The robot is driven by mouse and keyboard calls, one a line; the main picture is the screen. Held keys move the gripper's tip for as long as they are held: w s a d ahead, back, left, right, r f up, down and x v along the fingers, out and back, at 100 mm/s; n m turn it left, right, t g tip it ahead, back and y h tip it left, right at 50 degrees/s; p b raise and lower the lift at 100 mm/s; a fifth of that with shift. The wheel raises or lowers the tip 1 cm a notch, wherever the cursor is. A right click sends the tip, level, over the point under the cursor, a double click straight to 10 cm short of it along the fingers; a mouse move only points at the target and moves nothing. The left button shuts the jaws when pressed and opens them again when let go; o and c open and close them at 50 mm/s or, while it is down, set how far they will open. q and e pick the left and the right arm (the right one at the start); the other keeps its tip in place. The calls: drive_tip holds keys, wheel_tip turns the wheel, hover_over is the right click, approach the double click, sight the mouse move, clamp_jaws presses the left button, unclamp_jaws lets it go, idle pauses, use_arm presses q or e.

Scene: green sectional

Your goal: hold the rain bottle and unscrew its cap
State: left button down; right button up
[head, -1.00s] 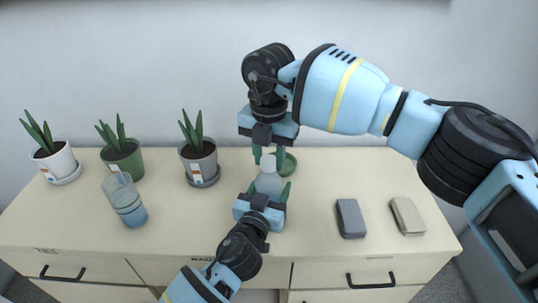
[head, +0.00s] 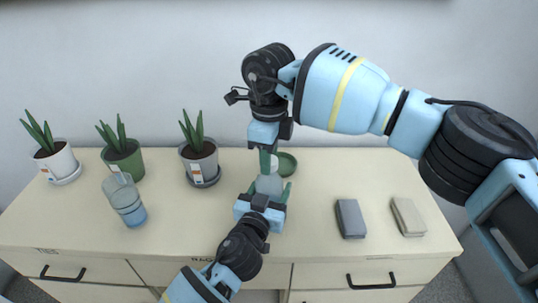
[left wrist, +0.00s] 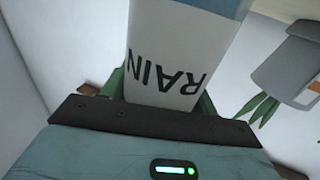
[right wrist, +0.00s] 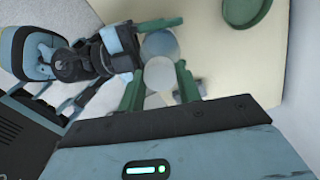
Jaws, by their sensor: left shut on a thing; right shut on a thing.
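The rain bottle (head: 268,185) stands upright near the middle of the dresser top, pale and bluish. The word RAIN shows on its side in the left wrist view (left wrist: 180,50). My left gripper (head: 268,193) is shut around the bottle's body from the front. My right gripper (head: 269,160) points down from above and is shut on the cap. In the right wrist view the white cap (right wrist: 159,76) lies between the two green fingers, with the bottle's body below. In the head view a finger hides part of the cap. I cannot tell how loose the cap is.
A green saucer (head: 287,163) lies just behind the bottle. A blue-banded clear tumbler (head: 125,200) and several potted plants, including a grey pot (head: 200,165), stand left. A dark grey block (head: 350,218) and a beige block (head: 408,216) lie right.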

drive_tip(key=n, duration=1.5)
drive_tip(key=shift+n, duration=0.4)
drive_tip(key=n, duration=0.5)
drive_tip(key=shift+n, duration=0.4)
drive_tip(key=shift+r, duration=0.4)
drive_tip(key=shift+r, duration=0.75)
drive_tip(key=shift+r, duration=0.15)
